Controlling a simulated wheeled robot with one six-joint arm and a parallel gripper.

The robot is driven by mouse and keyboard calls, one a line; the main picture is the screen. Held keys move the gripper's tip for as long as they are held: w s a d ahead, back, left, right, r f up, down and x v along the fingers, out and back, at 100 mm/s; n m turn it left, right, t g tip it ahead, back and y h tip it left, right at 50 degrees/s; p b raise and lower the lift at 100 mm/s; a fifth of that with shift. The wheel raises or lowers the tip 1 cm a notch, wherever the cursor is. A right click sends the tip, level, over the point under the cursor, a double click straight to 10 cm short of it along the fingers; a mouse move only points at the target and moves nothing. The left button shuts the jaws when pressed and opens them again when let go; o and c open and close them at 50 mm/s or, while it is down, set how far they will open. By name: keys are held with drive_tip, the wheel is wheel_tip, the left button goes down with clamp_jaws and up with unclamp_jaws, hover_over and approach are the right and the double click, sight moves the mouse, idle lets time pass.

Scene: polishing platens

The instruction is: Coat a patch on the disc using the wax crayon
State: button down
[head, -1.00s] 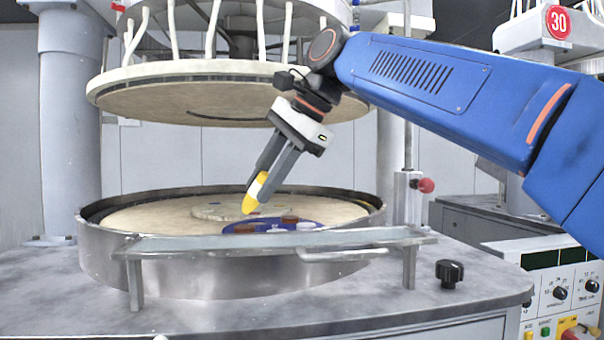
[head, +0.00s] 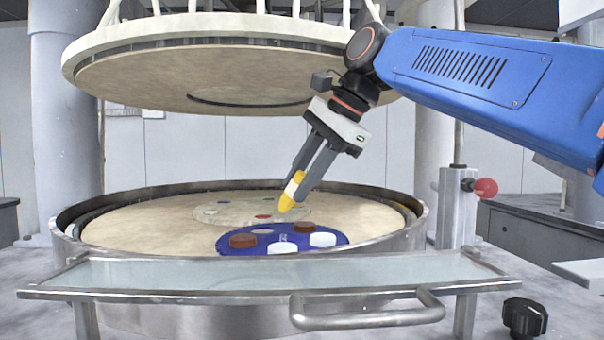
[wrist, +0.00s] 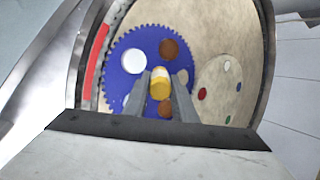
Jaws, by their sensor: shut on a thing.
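The yellow wax crayon (head: 291,192) with a pale band is held tilted, its tip pointing down. My gripper (head: 301,180) is shut on it. In the wrist view the crayon (wrist: 160,83) sits between the two grey fingers, over the blue toothed carrier. The blue carrier (head: 228,243) lies on the platen and holds brown discs (head: 243,241) and white discs (head: 323,240). The crayon tip appears above the carrier's far side in the head view; I cannot tell whether it touches anything. Part of the carrier is hidden behind the fingers in the wrist view.
The round beige platen (head: 130,223) sits inside a metal rim (head: 70,237). A pale central plate (head: 225,214) with small coloured dots lies behind the carrier. The upper platen (head: 190,75) hangs above. A glass shelf with a handle (head: 370,318) crosses the front; a red knob (head: 485,188) stands right.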

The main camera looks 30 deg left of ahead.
drive_tip(key=shift+f, duration=2.25)
drive_tip(key=shift+f, duration=0.7)
drive_tip(key=shift+s, duration=0.15)
drive_tip(key=shift+s+d+r, duration=0.1)
drive_tip(key=shift+s+d, duration=0.35)
drive_tip(key=shift+s, duration=0.3)
drive_tip(key=shift+s+d, duration=0.4)
drive_tip(key=shift+s, duration=0.3)
drive_tip(key=shift+s+d, duration=0.5)
drive_tip(key=shift+s, duration=0.35)
drive_tip(key=shift+w+a, duration=0.45)
drive_tip(key=shift+w, duration=0.35)
drive_tip(key=shift+w+a, duration=0.4)
drive_tip(key=shift+w, duration=0.35)
drive_tip(key=shift+w+a, duration=0.45)
drive_tip(key=shift+w, duration=0.35)
drive_tip(key=shift+w+d, duration=0.2)
drive_tip(key=shift+d, duration=0.05)
drive_tip(key=shift+s+d, duration=0.45)
drive_tip(key=shift+s, duration=0.35)
drive_tip(key=shift+s+d, duration=0.4)
drive_tip(key=shift+s, duration=0.45)
drive_tip(key=shift+s+d, duration=0.45)
drive_tip(key=shift+s, duration=0.35)
